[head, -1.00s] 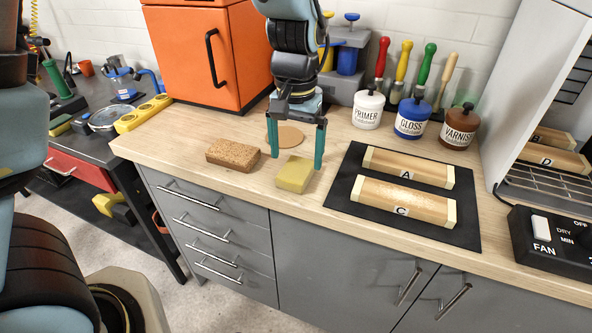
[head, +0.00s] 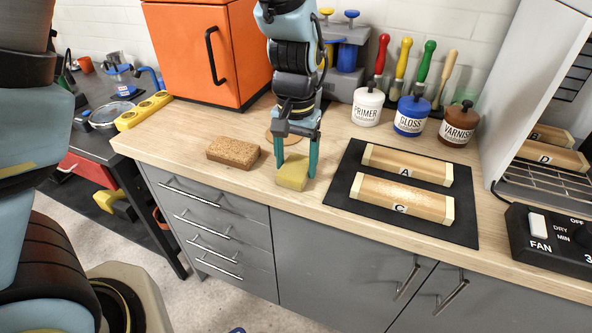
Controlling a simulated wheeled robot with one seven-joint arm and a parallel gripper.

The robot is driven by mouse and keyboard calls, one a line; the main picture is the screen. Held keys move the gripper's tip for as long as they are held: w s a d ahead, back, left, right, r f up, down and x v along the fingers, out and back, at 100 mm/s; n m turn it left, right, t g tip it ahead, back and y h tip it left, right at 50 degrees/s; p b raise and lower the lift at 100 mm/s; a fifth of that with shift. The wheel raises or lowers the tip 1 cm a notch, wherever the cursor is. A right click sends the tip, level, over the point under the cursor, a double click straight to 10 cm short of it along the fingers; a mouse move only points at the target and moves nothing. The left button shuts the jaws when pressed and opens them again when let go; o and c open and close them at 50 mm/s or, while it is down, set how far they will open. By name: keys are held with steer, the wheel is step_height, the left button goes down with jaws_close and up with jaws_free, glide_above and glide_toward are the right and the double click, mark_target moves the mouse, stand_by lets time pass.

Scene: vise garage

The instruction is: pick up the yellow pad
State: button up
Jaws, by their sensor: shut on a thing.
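The yellow pad (head: 292,176) lies on the wooden countertop, to the right of a brown cork-like block. My gripper (head: 295,168) points down at it. Its two teal fingers stand at the pad's left and right sides, shut on the pad. The pad seems to be at counter level; I cannot tell any gap under it.
The brown block (head: 233,152) lies close on the left. A black mat (head: 335,190) with wooden blocks A (head: 407,165) and C (head: 402,198) is on the right. Jars, including the primer (head: 367,106), stand behind. An orange cabinet (head: 205,50) stands back left.

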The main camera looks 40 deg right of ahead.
mark_target(296, 166)
steer(key=c, duration=0.5)
step_height(296, 166, up, 10)
steer(key=shift+r+b, duration=0.1)
steer(key=shift+b, duration=0.6)
steer(key=o, duration=1)
steer(key=c, duration=0.7)
